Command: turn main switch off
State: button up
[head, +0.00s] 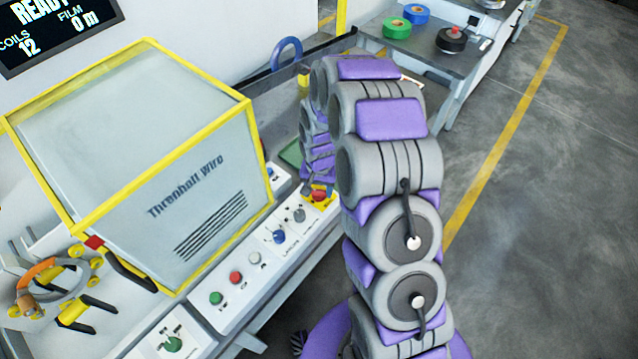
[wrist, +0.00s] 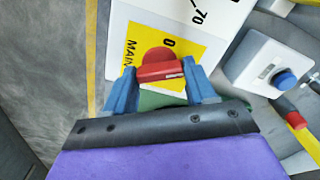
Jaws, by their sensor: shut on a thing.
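The main switch is a red rotary knob with a bar handle (wrist: 160,71) on a yellow plate (wrist: 205,45) marked "MAIN" and "0". In the wrist view the bar lies across the picture, below the "0", with a small pale mark towards its right end. My gripper (wrist: 158,68) has its two blue fingers at either end of the bar and is shut on it. In the head view the red switch (head: 319,195) shows at the far end of the control panel, beside my arm. My fingers are hard to make out there.
The panel (head: 245,285) carries several knobs and buttons, including a blue knob (head: 279,237) and a red button (head: 235,277). The yellow-framed machine housing (head: 205,190) stands behind it. A bench with tape rolls (head: 417,14) is at the back. Floor at right is clear.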

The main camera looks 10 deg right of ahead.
aim_at(318, 190)
jog(key=n+p, duration=0.3)
jog(key=n, duration=0.3)
jog(key=shift+r+p, duration=0.1)
jog(key=shift+p, duration=0.2)
jog(key=n+p, duration=0.2)
jog(key=n, duration=0.4)
dwell(0.3)
jog(key=o, duration=1)
jog(key=shift+o, duration=0.2)
notch_tip(318, 190, up, 17)
jog(key=p, duration=0.1)
jog(key=shift+p, duration=0.4)
